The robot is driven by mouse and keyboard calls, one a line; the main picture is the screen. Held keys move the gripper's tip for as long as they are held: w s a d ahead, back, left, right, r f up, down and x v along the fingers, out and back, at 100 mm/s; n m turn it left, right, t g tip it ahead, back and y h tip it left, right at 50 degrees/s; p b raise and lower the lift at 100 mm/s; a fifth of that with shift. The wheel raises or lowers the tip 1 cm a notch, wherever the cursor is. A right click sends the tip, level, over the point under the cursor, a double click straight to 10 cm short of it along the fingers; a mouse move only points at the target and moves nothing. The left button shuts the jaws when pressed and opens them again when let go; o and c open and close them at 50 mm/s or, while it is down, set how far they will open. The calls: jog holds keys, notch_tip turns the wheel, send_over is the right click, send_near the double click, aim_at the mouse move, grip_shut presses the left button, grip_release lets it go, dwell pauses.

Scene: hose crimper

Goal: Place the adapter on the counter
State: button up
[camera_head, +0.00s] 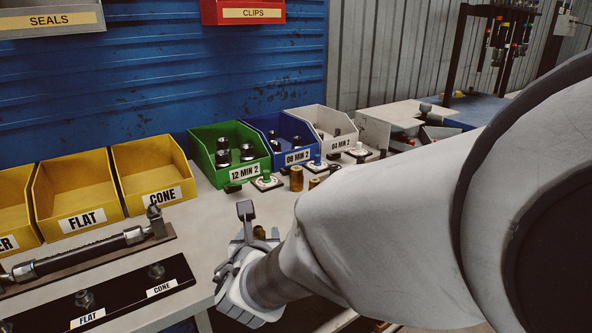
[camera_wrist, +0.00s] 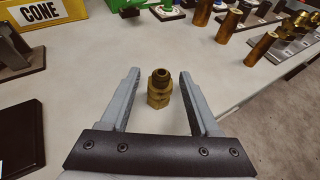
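The brass adapter (camera_wrist: 158,90) stands upright on the grey counter (camera_wrist: 90,105) in the wrist view, with a hexagonal body and a narrower round top. My gripper (camera_wrist: 158,73) is open. Its two fingers stand on either side of the adapter, with a visible gap on each side, so it is not gripped. In the head view, my gripper (camera_head: 256,236) is low over the counter (camera_head: 205,212), and only a small part of the adapter (camera_head: 259,232) shows between the fingers.
Green (camera_head: 229,152), blue (camera_head: 283,138) and white (camera_head: 322,126) bins stand behind. Brass cylinders (camera_head: 296,178) stand in front of them. Yellow bins (camera_head: 152,172) and a black board (camera_head: 125,298) with fittings are on the left. The counter left of my gripper is partly clear.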

jog(key=shift+r, duration=0.15)
jog(key=shift+s+r+p, duration=0.2)
jog(key=shift+p, duration=0.15)
jog(key=shift+v, duration=5.7)
jog(key=d+f+m+g+h, duration=0.1)
jog(key=d+m+g+h, duration=0.4)
jog(key=d+m, duration=1.15)
jog(key=s+d+m+g+y, duration=0.1)
jog(key=s+m, duration=0.3)
jog(key=m, duration=0.6)
jog(key=s+d+m+g+y, duration=0.1)
jog(key=s+d+m, duration=0.3)
jog(key=m, duration=0.6)
jog(key=shift+s+d+r+m+g+y, duration=0.3)
jog(key=shift+s+r+m+g+y, duration=0.1)
jog(key=shift+s+y, duration=0.25)
